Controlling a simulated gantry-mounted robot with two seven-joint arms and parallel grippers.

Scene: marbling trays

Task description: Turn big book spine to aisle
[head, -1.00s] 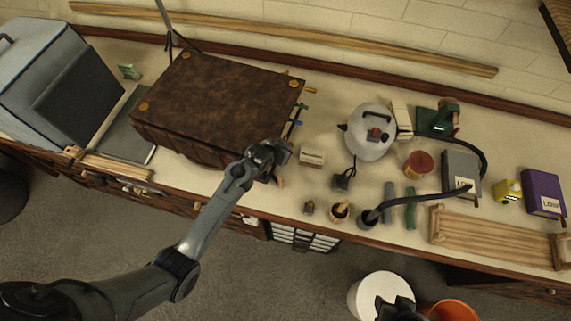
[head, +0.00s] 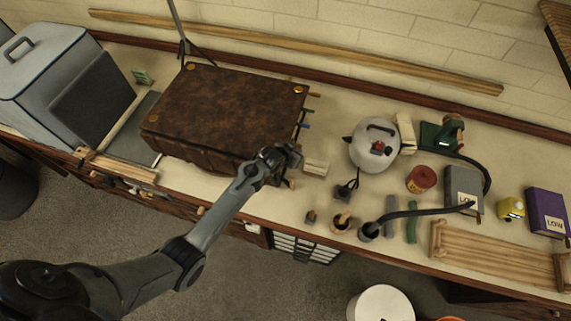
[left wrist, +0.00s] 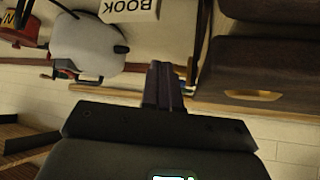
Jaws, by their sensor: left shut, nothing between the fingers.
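The big book (head: 225,105) is a thick brown leather volume with brass-coloured corner studs, lying flat on the bench. Its long near side, facing the aisle, shows raised ridges. Coloured tabs (head: 303,126) stick out at its right end. My left gripper (head: 288,160) is at the book's near right corner, fingers shut and empty. In the head view I cannot tell if it touches the book. In the left wrist view the shut fingers (left wrist: 163,85) point into the gap beside the book's ridged brown side (left wrist: 255,65). My right gripper is not in view.
A small cream block (head: 315,167), labelled BOOK in the wrist view, lies right of my gripper. A round grey pot (head: 374,152) stands further right. A grey box-shaped machine (head: 45,70) stands at the left. A thin stand (head: 178,25) rises behind the book.

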